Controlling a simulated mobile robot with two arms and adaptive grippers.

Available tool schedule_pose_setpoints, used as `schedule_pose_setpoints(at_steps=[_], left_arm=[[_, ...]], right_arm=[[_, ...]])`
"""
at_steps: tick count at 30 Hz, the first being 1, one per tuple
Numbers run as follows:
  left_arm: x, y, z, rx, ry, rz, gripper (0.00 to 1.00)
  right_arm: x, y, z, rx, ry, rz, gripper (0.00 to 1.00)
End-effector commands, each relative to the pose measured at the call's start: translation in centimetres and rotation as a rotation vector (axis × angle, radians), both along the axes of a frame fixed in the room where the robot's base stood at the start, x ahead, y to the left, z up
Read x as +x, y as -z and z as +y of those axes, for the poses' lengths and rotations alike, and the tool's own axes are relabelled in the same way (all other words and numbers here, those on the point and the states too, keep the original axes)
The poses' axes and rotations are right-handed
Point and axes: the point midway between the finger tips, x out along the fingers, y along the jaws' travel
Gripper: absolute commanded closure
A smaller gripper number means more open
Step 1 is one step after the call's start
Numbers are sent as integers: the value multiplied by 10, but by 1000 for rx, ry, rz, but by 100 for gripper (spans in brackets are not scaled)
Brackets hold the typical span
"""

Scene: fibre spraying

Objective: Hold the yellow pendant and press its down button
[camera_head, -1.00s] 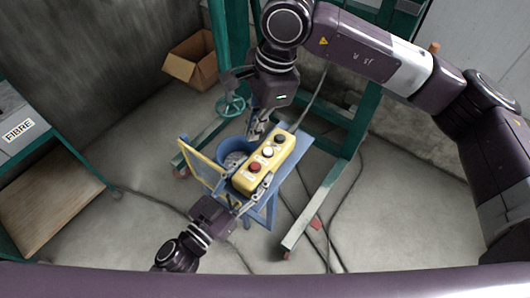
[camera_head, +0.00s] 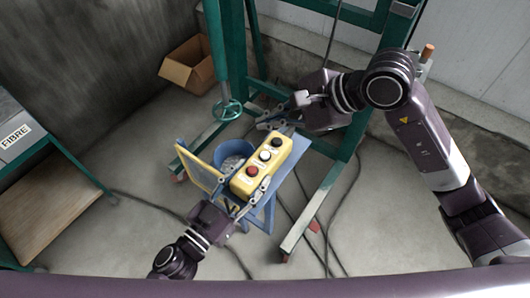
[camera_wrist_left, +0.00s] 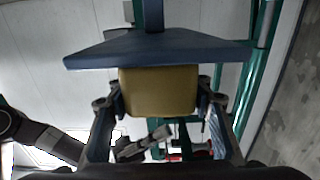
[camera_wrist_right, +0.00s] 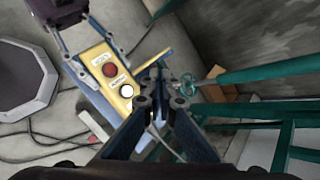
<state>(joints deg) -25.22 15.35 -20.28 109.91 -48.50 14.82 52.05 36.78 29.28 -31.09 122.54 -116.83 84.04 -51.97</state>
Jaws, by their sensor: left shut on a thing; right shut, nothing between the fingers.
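The yellow pendant (camera_head: 257,178) lies at a slant in mid-view, with a red button (camera_head: 251,170) at its near end, a white button (camera_head: 265,155) in the middle and a black button (camera_head: 276,142) at its far end. My left gripper (camera_head: 249,199) is shut on the near end of the pendant; the left wrist view shows the yellow body (camera_wrist_left: 158,92) between its fingers. My right gripper (camera_head: 266,121) is shut and empty, just beyond the pendant's far end. In the right wrist view its fingers (camera_wrist_right: 160,82) hide the black button.
A blue stand (camera_head: 267,212) with a blue bucket (camera_head: 228,153) is beside and below the pendant. A green frame (camera_head: 338,172) with a handwheel (camera_head: 227,110) stands behind. An open cardboard box (camera_head: 190,66) is at back left. Cables lie on the floor.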

Motion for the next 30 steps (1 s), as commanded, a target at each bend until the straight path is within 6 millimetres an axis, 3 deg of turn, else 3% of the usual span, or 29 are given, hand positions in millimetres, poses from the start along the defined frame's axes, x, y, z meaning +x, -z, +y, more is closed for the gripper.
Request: schedule_pose_setpoints(at_steps=[11,24,30], left_arm=[[0,0,0,0,1,0,90],[0,0,0,0,0,0,90],[0,0,0,0,0,0,90]], right_arm=[[-1,8,0,-1,-2,4,100],[-1,67,0,-2,-1,6,100],[-1,83,0,-2,-2,4,100]])
